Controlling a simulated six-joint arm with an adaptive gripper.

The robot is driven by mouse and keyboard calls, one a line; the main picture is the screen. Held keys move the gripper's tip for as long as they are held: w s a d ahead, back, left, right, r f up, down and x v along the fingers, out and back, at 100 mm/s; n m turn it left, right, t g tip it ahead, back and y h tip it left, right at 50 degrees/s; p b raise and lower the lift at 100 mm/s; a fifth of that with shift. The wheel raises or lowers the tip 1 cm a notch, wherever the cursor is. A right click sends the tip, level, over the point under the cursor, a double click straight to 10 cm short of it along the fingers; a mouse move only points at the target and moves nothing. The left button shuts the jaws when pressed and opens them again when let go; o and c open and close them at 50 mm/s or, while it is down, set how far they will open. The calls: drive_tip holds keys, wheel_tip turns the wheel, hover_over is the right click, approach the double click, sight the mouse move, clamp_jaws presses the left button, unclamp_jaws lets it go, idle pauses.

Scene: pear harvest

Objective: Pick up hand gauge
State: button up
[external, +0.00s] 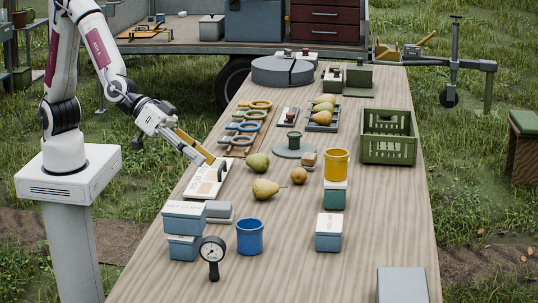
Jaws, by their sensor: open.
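A hand gauge (213,250) with a round white dial in a black rim and a short black stem stands near the front left of the wooden table. It is just left of a blue cup (250,237) and in front of stacked blue-grey boxes (183,218). My gripper (217,169) is open and well behind the gauge, above a pale printed board (205,182) at the table's left edge. It holds nothing that I can see. Its fingertips are small in the picture, and I cannot tell whether they touch the board.
Two pears (265,189) and a small brown fruit lie mid-table. A yellow cup (336,166) sits on a box to their right. Coloured rings with handles (247,127) lie behind my gripper. A green crate (388,148) stands at right. The front middle of the table is clear.

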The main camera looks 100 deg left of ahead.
drive_tip(key=w+d+f+t+y, duration=0.1)
drive_tip(key=d+f, duration=0.3)
drive_tip(key=f, duration=0.1)
drive_tip(key=t+y, duration=0.4)
drive_tip(key=t, duration=0.1)
approach(212, 243)
drive_tip(key=s+a, duration=0.1)
drive_tip(key=shift+s+a+f, duration=0.15)
drive_tip(key=shift+s+f, duration=0.35)
drive_tip(key=shift+s, duration=0.15)
drive_tip(key=shift+w, duration=0.1)
drive_tip(key=w, duration=0.6)
drive_tip(key=shift+w+a, duration=0.2)
drive_tip(key=shift+w, duration=0.15)
drive_tip(key=shift+w, duration=0.1)
drive_tip(key=shift+w+a, duration=0.2)
drive_tip(key=shift+w, duration=2.25)
